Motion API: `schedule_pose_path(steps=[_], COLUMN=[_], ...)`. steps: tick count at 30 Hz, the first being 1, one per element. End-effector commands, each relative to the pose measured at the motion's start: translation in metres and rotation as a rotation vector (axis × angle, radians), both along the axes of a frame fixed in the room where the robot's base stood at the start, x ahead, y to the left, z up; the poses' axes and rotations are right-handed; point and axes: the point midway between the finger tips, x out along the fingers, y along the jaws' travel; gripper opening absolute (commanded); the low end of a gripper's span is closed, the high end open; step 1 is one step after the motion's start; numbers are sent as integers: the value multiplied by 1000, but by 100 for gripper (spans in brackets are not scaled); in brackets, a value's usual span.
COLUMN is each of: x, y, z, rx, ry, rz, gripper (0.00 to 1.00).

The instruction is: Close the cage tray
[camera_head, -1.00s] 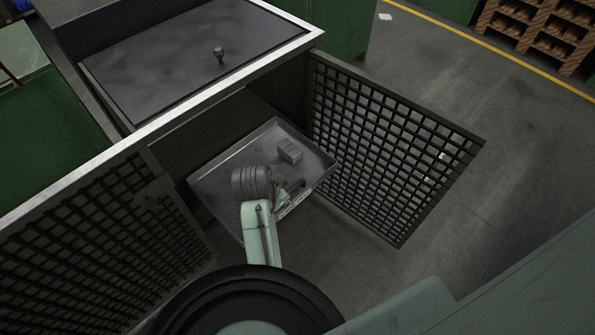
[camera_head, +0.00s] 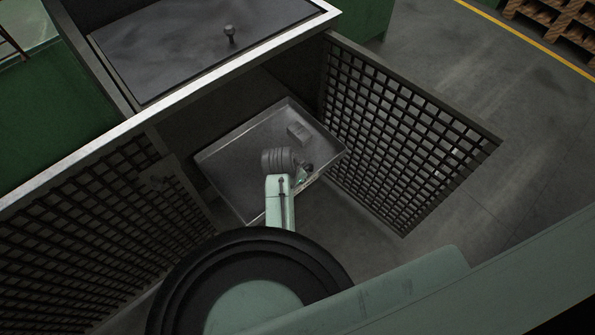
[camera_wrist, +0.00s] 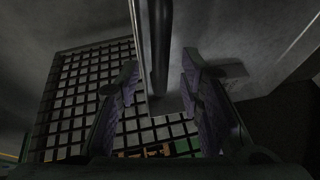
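The cage tray (camera_head: 238,134) is a grey metal tray with a raised rim. It sticks out at an angle from the cage under the worktop in the head view. A small grey block (camera_head: 299,131) lies in it. My gripper (camera_head: 304,176) is at the tray's front right edge, partly hidden by my wrist. In the wrist view, my gripper's (camera_wrist: 160,75) two fingers are apart, with a dark bar (camera_wrist: 160,35) along the tray's edge between them. I cannot tell whether the fingers touch it. The tray's wall also shows in the wrist view (camera_wrist: 235,35).
The right mesh door (camera_head: 405,135) stands open close beside the tray. The left mesh door (camera_head: 95,225) is also swung out. A worktop with a dark lid and knob (camera_head: 229,34) is above the opening. Floor (camera_head: 480,195) is clear on the right.

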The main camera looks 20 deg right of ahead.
Motion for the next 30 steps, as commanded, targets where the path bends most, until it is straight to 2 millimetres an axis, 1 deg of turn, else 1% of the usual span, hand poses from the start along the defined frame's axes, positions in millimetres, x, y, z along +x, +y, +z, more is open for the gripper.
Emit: schedule_pose_path(steps=[4,12,27,30], x=[2,3,3,3], y=[-2,-3,-3,-2], z=[-7,-8,-8,-8], rx=[0,-1,0,0], ry=[0,-1,-1,-1], rz=[0,0,0,0], gripper=[35,34,1,0])
